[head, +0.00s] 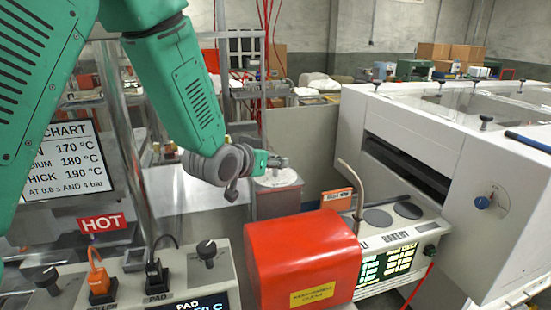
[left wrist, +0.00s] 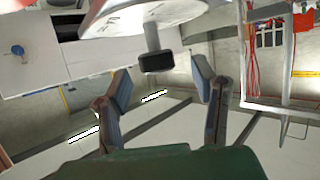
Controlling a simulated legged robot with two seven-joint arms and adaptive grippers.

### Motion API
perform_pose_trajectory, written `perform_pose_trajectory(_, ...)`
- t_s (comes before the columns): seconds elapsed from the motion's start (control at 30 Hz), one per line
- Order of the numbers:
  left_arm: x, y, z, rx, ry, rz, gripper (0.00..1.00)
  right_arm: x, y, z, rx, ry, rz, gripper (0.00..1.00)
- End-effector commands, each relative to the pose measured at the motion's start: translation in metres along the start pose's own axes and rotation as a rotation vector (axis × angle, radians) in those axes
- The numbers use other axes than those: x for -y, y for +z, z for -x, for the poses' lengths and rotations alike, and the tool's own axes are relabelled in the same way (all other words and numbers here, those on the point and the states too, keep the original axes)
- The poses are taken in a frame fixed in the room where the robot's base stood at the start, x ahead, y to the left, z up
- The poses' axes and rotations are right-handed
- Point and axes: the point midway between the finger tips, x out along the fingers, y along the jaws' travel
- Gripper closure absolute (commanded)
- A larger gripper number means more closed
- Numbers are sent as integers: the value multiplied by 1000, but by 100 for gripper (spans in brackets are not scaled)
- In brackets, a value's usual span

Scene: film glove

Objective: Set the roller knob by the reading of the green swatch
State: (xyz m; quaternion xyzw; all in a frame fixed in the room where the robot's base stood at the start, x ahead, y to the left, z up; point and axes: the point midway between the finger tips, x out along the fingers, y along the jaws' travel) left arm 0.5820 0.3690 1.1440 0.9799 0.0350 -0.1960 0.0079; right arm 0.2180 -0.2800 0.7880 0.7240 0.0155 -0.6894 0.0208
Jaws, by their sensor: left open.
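On the front control box are a black knob (head: 207,251) at right and another black knob (head: 46,277) at left; the roller label is only partly readable. The green swatch cannot be made out. My right gripper is not in view.
The chart (head: 68,160) lists 170, 180 and 190 °C.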

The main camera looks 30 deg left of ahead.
Motion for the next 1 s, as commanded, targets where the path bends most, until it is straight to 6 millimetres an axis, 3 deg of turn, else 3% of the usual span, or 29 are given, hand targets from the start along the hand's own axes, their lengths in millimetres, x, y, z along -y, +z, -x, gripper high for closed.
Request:
perform_pose_trajectory(0.2, 0, 0, -24, 0, 0, 0, 47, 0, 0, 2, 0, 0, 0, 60)
perform_pose_trajectory(0.57, 0, 0, -29, -1, 0, 0, 47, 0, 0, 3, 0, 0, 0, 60)
perform_pose_trajectory(0.7, 0, 0, -29, -1, 0, 0, 93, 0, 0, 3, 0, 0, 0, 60)
perform_pose_trajectory(0.73, 0, 0, -29, 0, 0, 0, 99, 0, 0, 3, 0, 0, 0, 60)
perform_pose_trajectory(1.0, 1, -1, -29, 1, 36, -12, 99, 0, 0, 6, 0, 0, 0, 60)
